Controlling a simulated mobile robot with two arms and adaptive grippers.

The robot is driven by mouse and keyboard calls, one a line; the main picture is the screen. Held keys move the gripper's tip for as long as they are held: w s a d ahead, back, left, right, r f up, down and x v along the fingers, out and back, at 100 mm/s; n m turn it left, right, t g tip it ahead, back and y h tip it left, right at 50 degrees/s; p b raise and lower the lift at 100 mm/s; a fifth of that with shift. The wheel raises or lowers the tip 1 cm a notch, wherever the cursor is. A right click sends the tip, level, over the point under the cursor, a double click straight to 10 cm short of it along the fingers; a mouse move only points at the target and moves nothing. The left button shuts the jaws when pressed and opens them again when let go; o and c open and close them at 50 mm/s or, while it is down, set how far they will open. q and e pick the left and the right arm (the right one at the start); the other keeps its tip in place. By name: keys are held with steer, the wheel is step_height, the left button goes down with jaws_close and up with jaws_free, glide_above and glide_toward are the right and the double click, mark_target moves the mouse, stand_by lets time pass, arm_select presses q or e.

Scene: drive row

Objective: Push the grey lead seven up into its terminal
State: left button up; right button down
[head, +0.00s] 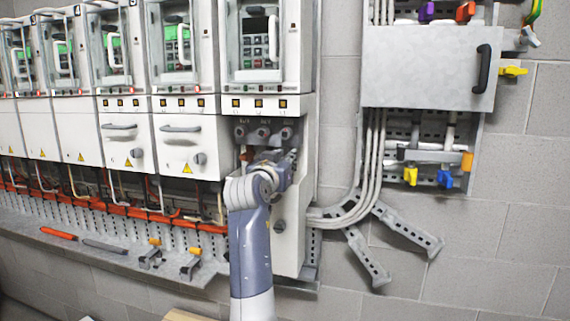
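The rightmost drive (262,45) has its lower bay open, with a row of three round terminals (263,133) near the top. One of my arms, which I take for the left, rises from the bottom edge just left of centre. Its gripper (287,166) is in front of the open bay, just below the terminals. The finger gap is small and turned away, so I cannot tell whether it is open or holds anything. I cannot make out grey lead seven with certainty; my wrist covers much of the bay. My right gripper is not in view.
Closed drives with white covers (187,145) stand to the left, above an orange duct (150,212). A ledge (100,250) holds an orange-handled tool (59,233) and brackets. Grey cables (371,165) and a panel with a black handle (482,69) are at right.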

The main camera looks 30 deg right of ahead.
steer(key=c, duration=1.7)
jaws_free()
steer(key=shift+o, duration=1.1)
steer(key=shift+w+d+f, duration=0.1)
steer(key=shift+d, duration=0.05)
arm_select(q)
steer(key=shift+a, duration=0.35)
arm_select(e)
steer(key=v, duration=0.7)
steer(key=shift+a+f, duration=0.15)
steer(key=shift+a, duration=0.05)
